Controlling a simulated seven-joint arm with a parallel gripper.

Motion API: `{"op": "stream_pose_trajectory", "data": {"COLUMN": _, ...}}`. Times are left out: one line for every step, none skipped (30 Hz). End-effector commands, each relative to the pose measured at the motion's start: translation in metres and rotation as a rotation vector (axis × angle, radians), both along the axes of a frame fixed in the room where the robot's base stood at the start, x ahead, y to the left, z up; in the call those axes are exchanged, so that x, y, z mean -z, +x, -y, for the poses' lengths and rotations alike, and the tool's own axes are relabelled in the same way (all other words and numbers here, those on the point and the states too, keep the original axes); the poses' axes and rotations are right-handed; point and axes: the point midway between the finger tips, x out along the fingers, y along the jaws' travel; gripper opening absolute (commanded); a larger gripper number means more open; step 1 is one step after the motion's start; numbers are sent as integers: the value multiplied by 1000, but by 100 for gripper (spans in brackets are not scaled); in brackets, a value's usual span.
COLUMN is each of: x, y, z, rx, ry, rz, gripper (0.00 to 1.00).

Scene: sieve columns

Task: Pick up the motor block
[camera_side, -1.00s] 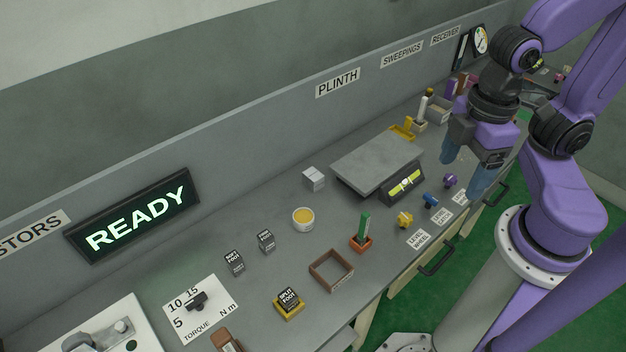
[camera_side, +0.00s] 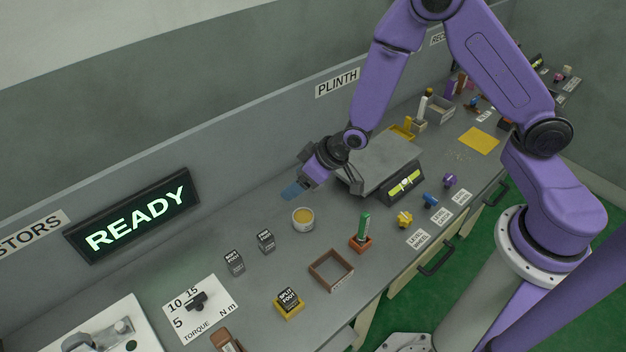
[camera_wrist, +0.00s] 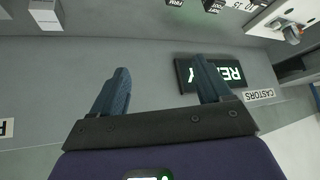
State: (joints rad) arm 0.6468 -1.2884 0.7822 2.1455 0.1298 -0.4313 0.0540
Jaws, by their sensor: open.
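No object carries the words motor block. A plain light-grey block, possibly the motor block, shows at the top left of the wrist view (camera_wrist: 45,14), beyond and to the side of my fingers. In the side view my gripper hides the place where it stood. My gripper (camera_side: 293,190) is over the back of the bench, left of the grey plinth plate (camera_side: 378,158). Its two blue fingers are apart with nothing between them, and they also show in the wrist view (camera_wrist: 161,68).
A round tin with yellow contents (camera_side: 303,219) stands just in front of my gripper. Two dark labelled blocks (camera_side: 234,262) (camera_side: 266,241) stand nearer the READY sign (camera_side: 135,215). An empty brown frame (camera_side: 331,270) lies near the front edge. The back wall is close behind.

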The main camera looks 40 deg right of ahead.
Motion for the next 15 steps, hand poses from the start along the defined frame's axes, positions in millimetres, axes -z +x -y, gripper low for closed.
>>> {"op": "stream_pose_trajectory", "data": {"x": 17, "y": 12, "z": 8, "rx": 38, "ry": 8, "rz": 21, "gripper": 78}}
{"op": "stream_pose_trajectory", "data": {"x": 25, "y": 19, "z": 12, "rx": 61, "ry": 15, "rz": 39, "gripper": 78}}
{"op": "stream_pose_trajectory", "data": {"x": 35, "y": 28, "z": 18, "rx": 89, "ry": 26, "rz": 65, "gripper": 78}}
{"op": "stream_pose_trajectory", "data": {"x": 43, "y": 34, "z": 23, "rx": 110, "ry": 32, "rz": 83, "gripper": 78}}
{"op": "stream_pose_trajectory", "data": {"x": 50, "y": 40, "z": 29, "rx": 131, "ry": 38, "rz": 104, "gripper": 78}}
{"op": "stream_pose_trajectory", "data": {"x": 60, "y": 47, "z": 37, "rx": 159, "ry": 47, "rz": 131, "gripper": 78}}
{"op": "stream_pose_trajectory", "data": {"x": 68, "y": 52, "z": 43, "rx": 179, "ry": 52, "rz": 151, "gripper": 78}}
{"op": "stream_pose_trajectory", "data": {"x": 75, "y": 56, "z": 49, "rx": 200, "ry": 57, "rz": 171, "gripper": 78}}
{"op": "stream_pose_trajectory", "data": {"x": 85, "y": 61, "z": 58, "rx": 227, "ry": 61, "rz": 199, "gripper": 78}}
{"op": "stream_pose_trajectory", "data": {"x": 91, "y": 64, "z": 65, "rx": 247, "ry": 65, "rz": 221, "gripper": 78}}
{"op": "stream_pose_trajectory", "data": {"x": 99, "y": 66, "z": 72, "rx": 264, "ry": 67, "rz": 241, "gripper": 78}}
{"op": "stream_pose_trajectory", "data": {"x": 108, "y": 68, "z": 82, "rx": 290, "ry": 71, "rz": 270, "gripper": 78}}
{"op": "stream_pose_trajectory", "data": {"x": 115, "y": 70, "z": 90, "rx": 308, "ry": 72, "rz": 292, "gripper": 78}}
{"op": "stream_pose_trajectory", "data": {"x": 121, "y": 70, "z": 97, "rx": 325, "ry": 73, "rz": 314, "gripper": 78}}
{"op": "stream_pose_trajectory", "data": {"x": 129, "y": 70, "z": 108, "rx": 350, "ry": 74, "rz": 343, "gripper": 78}}
